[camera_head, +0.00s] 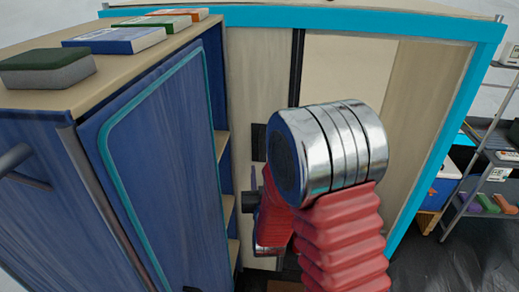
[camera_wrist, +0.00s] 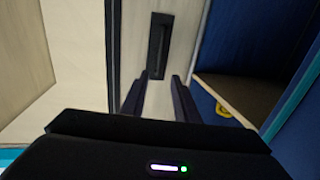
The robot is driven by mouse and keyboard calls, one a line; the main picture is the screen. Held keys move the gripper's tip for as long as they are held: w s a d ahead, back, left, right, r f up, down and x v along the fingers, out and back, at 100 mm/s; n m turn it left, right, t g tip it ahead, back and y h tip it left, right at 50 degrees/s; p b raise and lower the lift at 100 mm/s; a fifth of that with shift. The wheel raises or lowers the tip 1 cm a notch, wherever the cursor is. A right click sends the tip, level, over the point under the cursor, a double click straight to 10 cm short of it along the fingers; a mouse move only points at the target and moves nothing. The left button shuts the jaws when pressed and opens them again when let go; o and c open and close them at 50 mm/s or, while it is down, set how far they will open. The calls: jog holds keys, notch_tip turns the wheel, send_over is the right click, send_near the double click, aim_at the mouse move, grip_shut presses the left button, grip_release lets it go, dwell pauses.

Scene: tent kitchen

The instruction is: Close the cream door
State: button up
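The cream door (camera_head: 258,80) is an upright pale panel with a dark right edge, set in a cyan-framed cabinet (camera_head: 440,120). To its right is an opening onto a pale interior. The door has a black recessed handle (camera_head: 258,142), also seen in the wrist view (camera_wrist: 158,45). My gripper (camera_wrist: 159,80) is open and empty, its two dark fingers apart and pointing at the cream door (camera_wrist: 153,100) near the handle. Whether the fingertips touch the door I cannot tell. In the head view my arm hides most of the gripper and the door's lower part.
A blue cabinet (camera_head: 35,145) stands close on the left, its blue door (camera_head: 165,170) swung out near my arm. A sponge (camera_head: 48,70) and books (camera_head: 115,40) lie on top. A yellow item (camera_wrist: 222,111) is inside. A shelf rack (camera_head: 490,170) stands at right.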

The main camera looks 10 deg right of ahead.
aim_at(258, 146)
jog(key=w, duration=0.4)
jog(key=w+d, duration=0.1)
jog(key=w, duration=0.8)
jog(key=shift+w+d, duration=0.3)
jog(key=shift+c, duration=0.5)
grip_shut()
